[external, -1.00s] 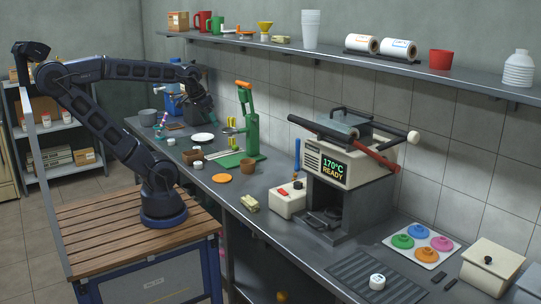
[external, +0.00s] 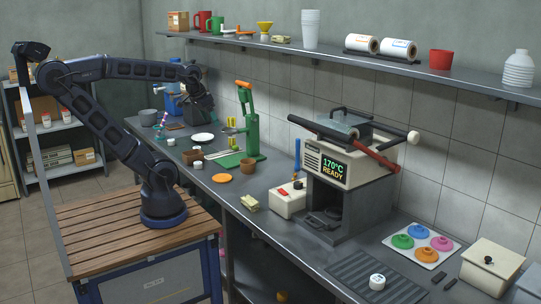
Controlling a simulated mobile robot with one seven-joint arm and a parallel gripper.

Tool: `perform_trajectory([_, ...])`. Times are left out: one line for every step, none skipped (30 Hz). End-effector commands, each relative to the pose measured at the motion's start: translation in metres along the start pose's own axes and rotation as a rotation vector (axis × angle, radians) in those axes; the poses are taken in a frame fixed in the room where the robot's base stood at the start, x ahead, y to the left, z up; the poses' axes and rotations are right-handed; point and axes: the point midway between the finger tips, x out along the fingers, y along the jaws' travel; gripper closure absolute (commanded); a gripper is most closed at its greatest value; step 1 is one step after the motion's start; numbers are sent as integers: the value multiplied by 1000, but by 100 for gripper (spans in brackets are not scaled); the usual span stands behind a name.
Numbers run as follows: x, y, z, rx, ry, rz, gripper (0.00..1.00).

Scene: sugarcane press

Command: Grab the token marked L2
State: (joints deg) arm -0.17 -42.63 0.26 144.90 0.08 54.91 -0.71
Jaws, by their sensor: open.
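Small white round pieces that may be tokens stand on the grey counter (external: 240,205). One white piece (external: 377,282) with a dark mark on top sits on the ribbed mat at the front right. Another white piece (external: 197,165) stands left of the green press, and one more (external: 171,142) is farther back. The marks are too small to read, so I cannot tell which is L2. My gripper (external: 205,116) is open above the far left part of the counter, apart from these pieces. Its fingertips are small and dark, and nothing shows between them.
A green press (external: 250,135) stands close to the right of my gripper. A white plate (external: 203,137), brown cups (external: 247,167) and an orange disc (external: 222,178) lie around it. A sealing machine (external: 345,165) stands mid-counter. A wall shelf (external: 330,58) runs above.

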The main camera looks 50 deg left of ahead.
Motion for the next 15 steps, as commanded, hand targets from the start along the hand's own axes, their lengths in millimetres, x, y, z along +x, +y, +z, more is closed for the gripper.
perform_trajectory([0, -3, -6, -20, -5, -3, 28])
perform_trajectory([0, -4, -11, -36, -9, -5, 28])
perform_trajectory([0, -7, -18, -63, -14, -7, 28])
perform_trajectory([1, -10, -25, -86, -19, -10, 28])
perform_trajectory([1, -14, -32, -112, -23, -13, 28])
perform_trajectory([2, -18, -41, -148, -30, -17, 28])
perform_trajectory([2, -22, -49, -177, -34, -21, 28])
perform_trajectory([4, -27, -56, -206, -39, -24, 28])
perform_trajectory([5, -32, -66, -244, -45, -29, 28])
perform_trajectory([6, -37, -74, -272, -50, -33, 28])
perform_trajectory([7, -42, -81, -301, -54, -36, 28])
perform_trajectory([10, -48, -90, -338, -60, -41, 28])
perform_trajectory([11, -54, -98, -367, -64, -45, 28])
perform_trajectory([13, -59, -105, -395, -68, -48, 28])
perform_trajectory([16, -66, -114, -433, -73, -54, 28])
